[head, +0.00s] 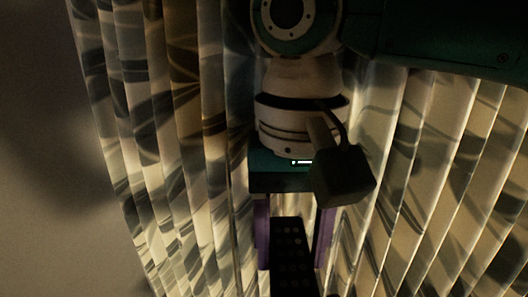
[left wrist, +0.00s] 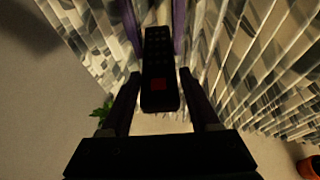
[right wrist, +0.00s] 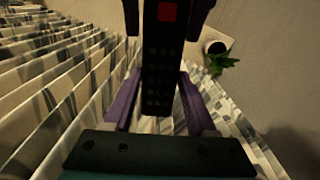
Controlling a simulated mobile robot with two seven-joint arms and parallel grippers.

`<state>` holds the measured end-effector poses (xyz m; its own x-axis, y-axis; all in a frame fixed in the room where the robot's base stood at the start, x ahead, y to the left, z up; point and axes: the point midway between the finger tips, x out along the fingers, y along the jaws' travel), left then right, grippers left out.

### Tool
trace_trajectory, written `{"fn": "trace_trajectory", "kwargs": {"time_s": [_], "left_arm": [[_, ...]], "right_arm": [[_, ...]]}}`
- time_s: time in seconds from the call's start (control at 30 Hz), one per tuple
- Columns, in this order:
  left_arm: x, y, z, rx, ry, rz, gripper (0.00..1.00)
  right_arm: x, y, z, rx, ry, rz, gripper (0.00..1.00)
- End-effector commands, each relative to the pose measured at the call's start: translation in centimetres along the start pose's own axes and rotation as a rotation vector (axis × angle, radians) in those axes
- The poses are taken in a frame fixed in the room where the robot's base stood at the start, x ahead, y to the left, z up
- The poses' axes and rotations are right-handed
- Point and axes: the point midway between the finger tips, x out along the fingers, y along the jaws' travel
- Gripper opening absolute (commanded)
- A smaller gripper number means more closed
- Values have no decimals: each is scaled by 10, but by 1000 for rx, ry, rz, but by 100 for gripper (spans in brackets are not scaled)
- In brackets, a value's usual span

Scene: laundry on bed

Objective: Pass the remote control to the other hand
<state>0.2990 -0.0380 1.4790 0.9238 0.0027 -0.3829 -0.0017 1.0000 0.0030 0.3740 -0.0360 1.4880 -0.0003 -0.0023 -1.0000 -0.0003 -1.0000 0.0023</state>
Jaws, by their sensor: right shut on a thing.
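The remote control (head: 293,262) is a long black bar with rows of buttons and a red button near one end. My right gripper (head: 291,235) has purple fingers and is shut on the end away from the red button. In the left wrist view the remote (left wrist: 160,60) points its red-button end at my left gripper (left wrist: 160,78). The dark left fingers are open, one on each side of that end, with narrow gaps showing. In the right wrist view the remote (right wrist: 160,75) runs from between the purple fingers toward the left gripper's dark fingers at the top. The left gripper does not show in the head view.
Pleated patterned cloth like curtains (head: 430,180) hangs behind and on both sides. A plain grey surface (head: 45,180) lies at the left. A green plant (right wrist: 222,64) in a white pot and an orange pot (left wrist: 309,168) stand farther off.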

Motion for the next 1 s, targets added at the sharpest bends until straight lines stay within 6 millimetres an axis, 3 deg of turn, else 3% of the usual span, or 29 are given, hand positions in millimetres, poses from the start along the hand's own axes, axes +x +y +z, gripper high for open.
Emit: {"fn": "trace_trajectory", "kwargs": {"time_s": [0.07,0.5,0.53,0.83,1.0], "left_arm": [[0,-1,0,0,0,-3,49],[-1,-2,0,-2,-1,-8,0],[-1,-2,1,-2,-1,-9,0],[-1,-2,1,-1,-1,-6,0],[0,-1,0,-1,-1,-4,0]], "right_arm": [[0,-1,0,1,1,-3,0],[-1,-2,0,0,1,-8,0],[-1,-2,0,0,1,-8,58],[0,-2,0,0,1,-5,92],[0,-1,0,0,1,-3,92]]}}
